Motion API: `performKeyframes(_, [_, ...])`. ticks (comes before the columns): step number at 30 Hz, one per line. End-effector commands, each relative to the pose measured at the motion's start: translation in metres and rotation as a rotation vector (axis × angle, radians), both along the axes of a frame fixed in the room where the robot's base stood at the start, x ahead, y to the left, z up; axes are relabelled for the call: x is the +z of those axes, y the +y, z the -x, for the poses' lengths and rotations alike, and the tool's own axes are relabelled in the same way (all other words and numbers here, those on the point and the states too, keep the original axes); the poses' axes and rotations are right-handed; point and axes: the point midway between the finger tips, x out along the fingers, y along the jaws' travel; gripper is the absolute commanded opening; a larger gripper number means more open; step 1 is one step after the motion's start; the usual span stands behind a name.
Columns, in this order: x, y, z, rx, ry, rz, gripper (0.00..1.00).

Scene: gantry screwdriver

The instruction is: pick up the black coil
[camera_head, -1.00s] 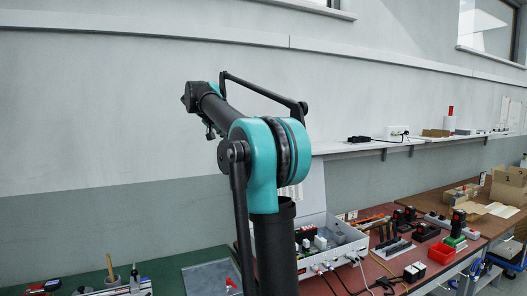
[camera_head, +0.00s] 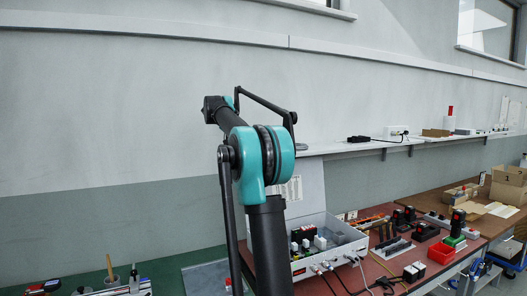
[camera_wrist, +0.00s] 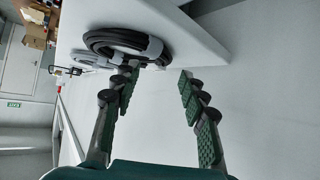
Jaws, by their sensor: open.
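The black coil (camera_wrist: 112,40) lies on a white shelf (camera_wrist: 178,28) in the wrist view, with a grey band around part of it. My gripper (camera_wrist: 160,70) is open and empty. Its left finger is at the coil's lower edge in the picture; I cannot tell whether it touches. Its right finger is apart from the coil, over the plain wall. In the head view my gripper is not visible, and the coil cannot be made out clearly.
A paler coil (camera_wrist: 86,58) lies close beside the black one. Below, the red-topped bench holds an open grey case (camera_head: 335,262) and a red bin (camera_head: 441,252).

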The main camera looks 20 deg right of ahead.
Motion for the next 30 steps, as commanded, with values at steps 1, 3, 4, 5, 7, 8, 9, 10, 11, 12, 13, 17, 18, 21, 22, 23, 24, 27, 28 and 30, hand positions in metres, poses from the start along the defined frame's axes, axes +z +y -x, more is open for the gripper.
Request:
performKeyframes(1, [-0.001,-0.001,-0.001,0.000,0.000,0.000,0.43])
performKeyframes(3, [-0.003,-0.003,-0.002,0.000,0.000,0.000,0.43])
performKeyframes(4, [-0.004,-0.004,-0.004,0.000,0.000,0.000,0.43])
performKeyframes(5, [-0.005,-0.006,-0.005,0.000,0.000,0.000,0.43])
performKeyframes(7, [-0.009,-0.012,-0.009,-0.001,0.000,0.000,0.43])
performKeyframes(8, [-0.012,-0.015,-0.012,-0.003,0.000,0.000,0.43])
performKeyframes(9, [-0.015,-0.019,-0.015,-0.003,0.000,0.000,0.43])
performKeyframes(10, [-0.018,-0.022,-0.017,-0.003,0.000,-0.001,0.43])
performKeyframes(11, [-0.020,-0.025,-0.019,-0.003,0.000,-0.001,0.43])
performKeyframes(12, [-0.023,-0.029,-0.022,-0.001,0.000,-0.001,0.43])
performKeyframes(13, [-0.025,-0.031,-0.024,-0.001,0.000,-0.001,0.43])
performKeyframes(17, [-0.029,-0.035,-0.027,-0.001,0.000,-0.001,0.43])
performKeyframes(18, [-0.029,-0.035,-0.027,-0.001,0.000,-0.001,0.43])
performKeyframes(21, [-0.029,-0.035,-0.027,0.000,0.001,-0.001,0.43])
performKeyframes(22, [-0.029,-0.035,-0.027,0.000,0.001,-0.001,0.42])
performKeyframes(23, [-0.029,-0.035,-0.027,0.000,0.001,-0.001,0.38])
performKeyframes(24, [-0.029,-0.035,-0.027,0.000,0.001,-0.001,0.33])
performKeyframes(27, [-0.029,-0.035,-0.027,0.000,0.001,-0.001,0.21])
performKeyframes(28, [-0.029,-0.035,-0.027,0.000,0.000,0.000,0.17])
performKeyframes(30, [-0.029,-0.035,-0.027,0.000,0.001,-0.001,0.08])
